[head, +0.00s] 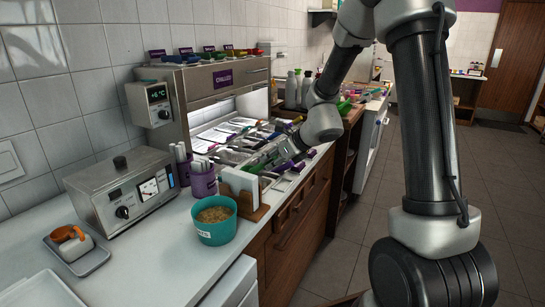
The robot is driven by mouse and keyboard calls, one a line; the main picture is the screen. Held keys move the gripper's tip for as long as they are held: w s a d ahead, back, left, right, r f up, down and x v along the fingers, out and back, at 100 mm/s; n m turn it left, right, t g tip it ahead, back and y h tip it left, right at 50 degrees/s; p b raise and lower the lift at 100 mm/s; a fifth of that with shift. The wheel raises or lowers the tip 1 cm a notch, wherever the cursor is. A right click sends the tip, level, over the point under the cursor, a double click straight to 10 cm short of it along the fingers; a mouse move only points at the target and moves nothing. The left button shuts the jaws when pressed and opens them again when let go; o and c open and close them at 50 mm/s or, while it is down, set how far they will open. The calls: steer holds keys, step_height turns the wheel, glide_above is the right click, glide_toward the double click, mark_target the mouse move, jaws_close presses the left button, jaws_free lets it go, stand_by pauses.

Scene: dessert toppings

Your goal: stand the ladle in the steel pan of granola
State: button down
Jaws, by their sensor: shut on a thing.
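My gripper (280,153) is over the front edge of the chilled topping unit, at the end of my arm reaching in from the right. It is shut on a thin utensil, seemingly the ladle, but it is small and partly hidden by the fingers. I cannot make out the ladle's bowl or its tilt. Several steel pans with long-handled utensils sit in the unit's well, around and behind my gripper. I cannot tell at this size which pan holds granola.
A teal tub (216,232) of brown grainy food stands on the white counter (150,270). Near it are a napkin holder (243,190), a purple cup (203,182) of sticks and a metal appliance (120,195). The chilled unit's hood (215,80) overhangs the well.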

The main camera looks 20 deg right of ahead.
steer(key=shift+f, duration=3.8)
steer(key=c, duration=0.8)
jaws_free()
steer(key=shift+o, duration=0.2)
